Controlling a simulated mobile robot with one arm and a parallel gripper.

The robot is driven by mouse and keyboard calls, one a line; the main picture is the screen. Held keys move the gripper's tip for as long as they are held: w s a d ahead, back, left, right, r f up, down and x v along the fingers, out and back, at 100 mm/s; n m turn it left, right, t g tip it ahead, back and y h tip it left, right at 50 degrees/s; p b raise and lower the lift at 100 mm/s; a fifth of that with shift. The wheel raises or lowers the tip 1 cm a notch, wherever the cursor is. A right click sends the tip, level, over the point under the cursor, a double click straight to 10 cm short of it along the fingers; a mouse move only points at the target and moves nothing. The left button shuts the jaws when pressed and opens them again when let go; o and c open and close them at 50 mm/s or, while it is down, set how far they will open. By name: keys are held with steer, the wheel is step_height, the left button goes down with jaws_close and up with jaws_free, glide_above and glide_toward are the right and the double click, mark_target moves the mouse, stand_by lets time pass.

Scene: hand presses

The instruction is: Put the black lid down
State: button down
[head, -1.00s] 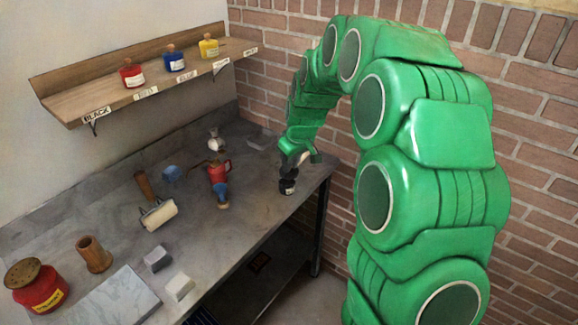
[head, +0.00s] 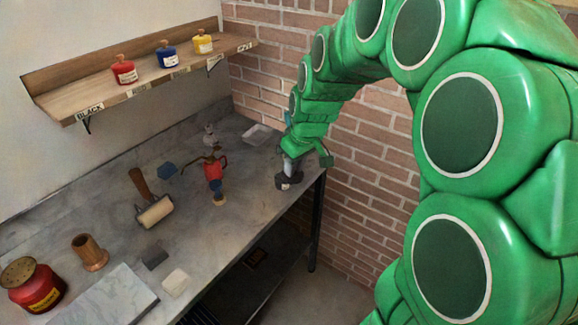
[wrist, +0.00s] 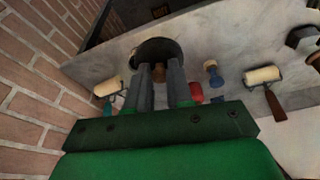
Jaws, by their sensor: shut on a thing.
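The black lid (head: 287,181) is at the right end of the grey bench, near its front edge. In the wrist view the lid (wrist: 157,47) is a dark round shape with a brown knob between my fingers. My gripper (head: 289,165) is above the lid and shut on its knob; its two grey fingers also show in the wrist view (wrist: 161,76). I cannot tell whether the lid's underside touches the bench. The fingers partly hide the lid in the wrist view.
The bench (head: 240,215) holds a red oil can (head: 215,168), a roller (head: 154,211), a wooden cup (head: 90,252), a red can (head: 33,287) and a pale slab (head: 110,300). A wall shelf (head: 150,84) carries red, blue and yellow pots. A brick wall stands close on the right.

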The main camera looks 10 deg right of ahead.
steer(key=s+a+f+m, duration=0.3)
steer(key=s+a+m, duration=0.1)
steer(key=s+a, duration=0.2)
steer(key=h, duration=0.1)
glide_toward(259, 203)
steer(key=shift+s+f+m+t, duration=0.25)
steer(key=shift+f+m+t, duration=0.05)
steer(key=shift+f, duration=0.25)
steer(key=shift+w+a+f, duration=0.1)
steer(key=shift+w+f, duration=0.55)
steer(key=shift+f, duration=0.15)
steer(key=shift+s+x, duration=0.15)
steer(key=shift+x, duration=0.6)
steer(key=shift+s+x, duration=0.15)
steer(key=shift+x, duration=0.55)
steer(key=shift+f, duration=0.25)
steer(key=c, duration=1)
jaws_free()
steer(key=shift+r, duration=0.15)
